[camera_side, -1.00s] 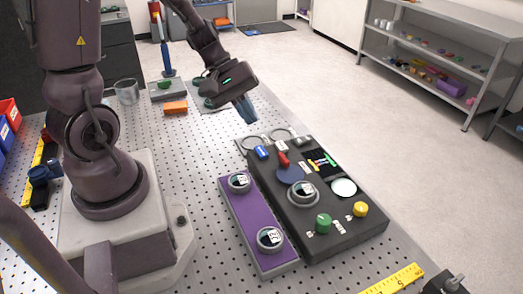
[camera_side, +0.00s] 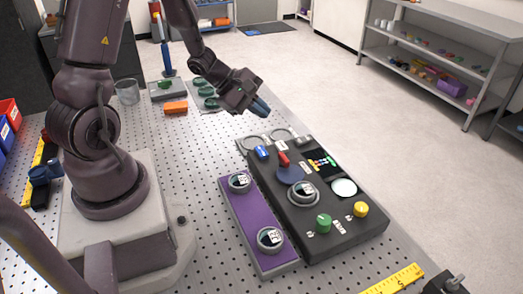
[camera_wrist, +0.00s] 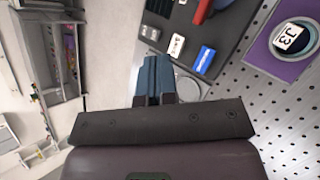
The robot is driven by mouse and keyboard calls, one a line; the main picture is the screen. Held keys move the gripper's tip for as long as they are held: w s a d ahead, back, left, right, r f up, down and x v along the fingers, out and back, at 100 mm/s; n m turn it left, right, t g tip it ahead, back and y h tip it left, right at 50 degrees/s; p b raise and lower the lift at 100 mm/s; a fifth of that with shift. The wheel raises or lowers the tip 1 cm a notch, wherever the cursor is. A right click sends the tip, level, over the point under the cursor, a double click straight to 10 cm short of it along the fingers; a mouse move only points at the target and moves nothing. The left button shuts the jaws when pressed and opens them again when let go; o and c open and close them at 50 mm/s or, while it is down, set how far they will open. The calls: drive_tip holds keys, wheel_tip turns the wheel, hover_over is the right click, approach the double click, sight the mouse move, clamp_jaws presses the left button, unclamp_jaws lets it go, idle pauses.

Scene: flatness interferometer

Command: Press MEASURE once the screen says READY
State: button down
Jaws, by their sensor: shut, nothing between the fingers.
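The dark instrument box (camera_side: 345,240) stands on the perforated bench. Its small black screen (camera_side: 322,165) shows coloured marks, too small to read. A green button (camera_side: 323,223) and a yellow button (camera_side: 361,209) sit near the front, with small labels that I cannot read, so I cannot tell which is MEASURE. My gripper (camera_side: 261,106) is shut and empty, in the air above and behind the box's far end, well away from both buttons. Its blue fingers (camera_wrist: 153,78) show together in the wrist view, beside the box's edge. The screen and buttons are out of that view.
A purple tray (camera_side: 238,213) holding labelled round pieces lies left of the box. Blue (camera_side: 262,152) and red (camera_side: 284,159) parts stand on the box's far end. An orange block (camera_side: 175,107) and a glass (camera_side: 128,92) are farther back. A yellow ruler (camera_side: 398,280) lies in front.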

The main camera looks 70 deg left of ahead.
sight(260, 152)
drive_tip(key=shift+f, duration=4.3)
drive_tip(key=shift+f, duration=0.1)
drive_tip(key=shift+f, duration=0.3)
drive_tip(key=shift+f, duration=0.5)
drive_tip(key=shift+r, duration=0.95)
drive_tip(key=shift+r, duration=2.5)
